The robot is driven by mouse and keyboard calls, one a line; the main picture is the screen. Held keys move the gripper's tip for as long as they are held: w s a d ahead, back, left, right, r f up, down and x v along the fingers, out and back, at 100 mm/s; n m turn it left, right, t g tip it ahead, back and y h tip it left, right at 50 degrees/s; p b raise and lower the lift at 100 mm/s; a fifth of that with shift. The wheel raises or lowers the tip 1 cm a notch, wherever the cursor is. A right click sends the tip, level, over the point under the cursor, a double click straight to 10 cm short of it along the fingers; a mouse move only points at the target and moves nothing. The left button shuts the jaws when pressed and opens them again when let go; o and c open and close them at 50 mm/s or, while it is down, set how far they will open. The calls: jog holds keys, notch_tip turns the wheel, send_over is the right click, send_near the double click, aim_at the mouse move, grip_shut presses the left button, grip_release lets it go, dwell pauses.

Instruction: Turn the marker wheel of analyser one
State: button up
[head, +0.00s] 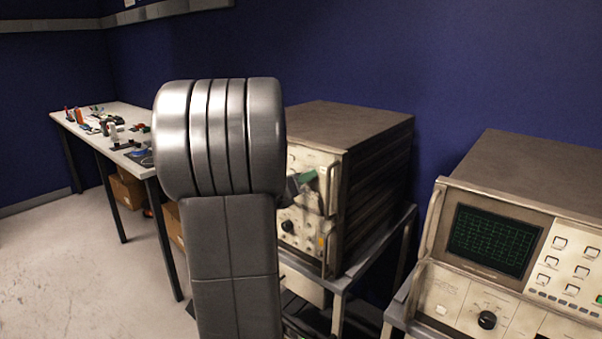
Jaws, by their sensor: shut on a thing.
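One analyser (370,190), a beige and brown boxed instrument, stands on a rack in the middle. My arm hides the left part of its front panel. My gripper (301,182), dark with a green part, shows just past the arm's edge at the upper panel. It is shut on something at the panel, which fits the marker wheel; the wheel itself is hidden. A dark knob (288,226) shows lower on the panel. A second analyser (530,180) with a dark green gridded screen stands at the right. I cannot read which is numbered one.
A white table (120,130) with several small items stands at the left, cardboard boxes (127,188) under it. Metal rack legs (338,312) stand below the middle analyser. The floor at the lower left is clear. Dark blue walls close the back.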

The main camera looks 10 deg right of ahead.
jog(key=shift+n+p, duration=0.3)
jog(key=shift+n, duration=0.3)
jog(key=o, duration=1)
jog(key=v, duration=1.3)
jog(key=shift+s+a+b, duration=0.25)
jog(key=shift+a+b, duration=0.05)
jog(key=shift+b, duration=0.05)
jog(key=shift+w+d, duration=0.1)
jog(key=shift+d, duration=0.05)
jog(key=x, duration=1.3)
jog(key=shift+w+d+p, duration=0.2)
jog(key=shift+p, duration=0.2)
